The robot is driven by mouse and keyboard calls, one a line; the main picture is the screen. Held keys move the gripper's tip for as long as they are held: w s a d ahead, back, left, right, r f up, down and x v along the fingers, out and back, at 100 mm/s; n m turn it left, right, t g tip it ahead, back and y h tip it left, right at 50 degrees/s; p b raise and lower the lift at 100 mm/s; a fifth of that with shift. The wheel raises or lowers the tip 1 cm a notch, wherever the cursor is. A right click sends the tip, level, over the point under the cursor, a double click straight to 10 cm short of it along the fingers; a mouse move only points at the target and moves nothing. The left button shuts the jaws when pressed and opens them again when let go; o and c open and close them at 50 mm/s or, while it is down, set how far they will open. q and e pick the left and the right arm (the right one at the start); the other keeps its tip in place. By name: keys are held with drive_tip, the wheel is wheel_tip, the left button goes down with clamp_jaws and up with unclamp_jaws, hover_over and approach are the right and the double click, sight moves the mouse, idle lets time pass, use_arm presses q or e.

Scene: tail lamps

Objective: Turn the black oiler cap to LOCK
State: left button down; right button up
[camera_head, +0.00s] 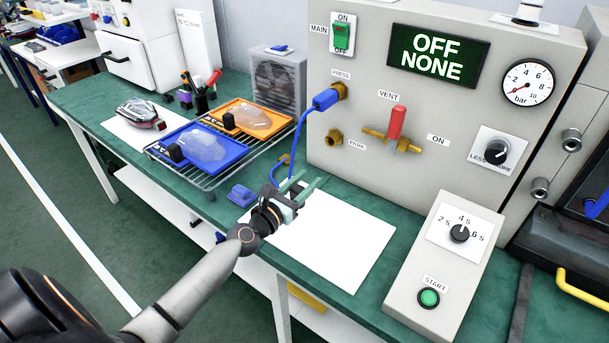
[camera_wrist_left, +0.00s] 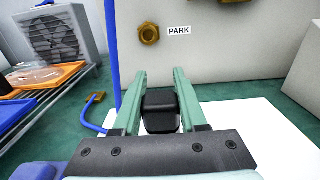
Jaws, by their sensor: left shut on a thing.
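My left gripper (camera_head: 307,187) is over the white sheet (camera_head: 335,240) on the green bench. In the left wrist view its two green fingers (camera_wrist_left: 162,78) are closed on the sides of a small black block (camera_wrist_left: 160,108). In the head view the gripper mostly hides this block. I cannot tell whether the block is the black oiler cap, and no LOCK mark is readable in either view. My right gripper is not in view.
The grey panel (camera_head: 420,170) stands behind the gripper, with a blue hose (camera_head: 277,160) at PRESS and a brass PARK fitting (camera_wrist_left: 149,34). A control box (camera_head: 435,265) stands right. A wire rack (camera_head: 215,178) holds blue and orange trays, left.

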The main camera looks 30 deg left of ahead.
use_arm(q)
drive_tip(key=s+d+r+p, duration=0.6)
drive_tip(key=s+d+r, duration=0.1)
drive_tip(key=s, duration=0.2)
drive_tip(key=shift+s+r, duration=0.25)
drive_tip(key=shift+s, duration=0.05)
drive_tip(key=shift+d, duration=0.1)
drive_tip(key=c, duration=1)
unclamp_jaws()
drive_tip(key=shift+c, duration=0.2)
clamp_jaws()
